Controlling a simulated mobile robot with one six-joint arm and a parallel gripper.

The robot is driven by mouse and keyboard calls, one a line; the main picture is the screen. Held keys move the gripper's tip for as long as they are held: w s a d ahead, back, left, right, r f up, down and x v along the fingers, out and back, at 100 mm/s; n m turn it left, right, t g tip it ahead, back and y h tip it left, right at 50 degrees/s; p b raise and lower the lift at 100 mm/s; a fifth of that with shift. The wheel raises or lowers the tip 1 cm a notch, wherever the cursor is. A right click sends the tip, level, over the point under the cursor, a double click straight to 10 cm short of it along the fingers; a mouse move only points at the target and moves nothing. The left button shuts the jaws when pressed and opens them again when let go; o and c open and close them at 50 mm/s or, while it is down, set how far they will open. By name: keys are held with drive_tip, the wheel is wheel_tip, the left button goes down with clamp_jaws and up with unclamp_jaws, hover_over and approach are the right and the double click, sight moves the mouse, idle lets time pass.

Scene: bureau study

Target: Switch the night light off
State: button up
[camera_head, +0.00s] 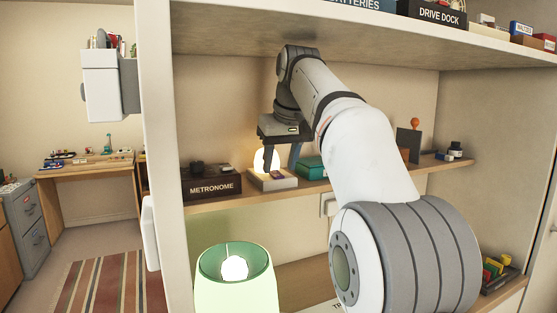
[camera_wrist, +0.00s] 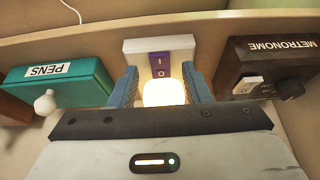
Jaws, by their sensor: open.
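The night light is a glowing warm-white dome (camera_head: 259,160) on a pale block base (camera_head: 272,181), standing on the middle shelf. It is lit. In the wrist view its glowing dome (camera_wrist: 165,93) sits near the fingertips, and a purple rocker switch (camera_wrist: 160,64) marked I and O is on the pale base (camera_wrist: 131,46). My gripper (camera_head: 281,160) is above and around the night light. In the wrist view my gripper (camera_wrist: 163,84) is open, one blue finger on each side of the dome. I cannot tell whether either finger touches it.
A dark METRONOME box (camera_head: 212,187) stands left of the night light and a teal PENS box (camera_head: 312,168) right of it, both close. A shelf board (camera_head: 350,40) is overhead. A lit green lamp (camera_head: 235,285) stands below in front.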

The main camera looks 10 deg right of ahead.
drive_tip(key=shift+w+a, duration=0.1)
drive_tip(key=shift+w, duration=0.35)
drive_tip(key=shift+f+b, duration=0.3)
drive_tip(key=shift+f, duration=0.25)
drive_tip(key=shift+w, duration=0.1)
clamp_jaws()
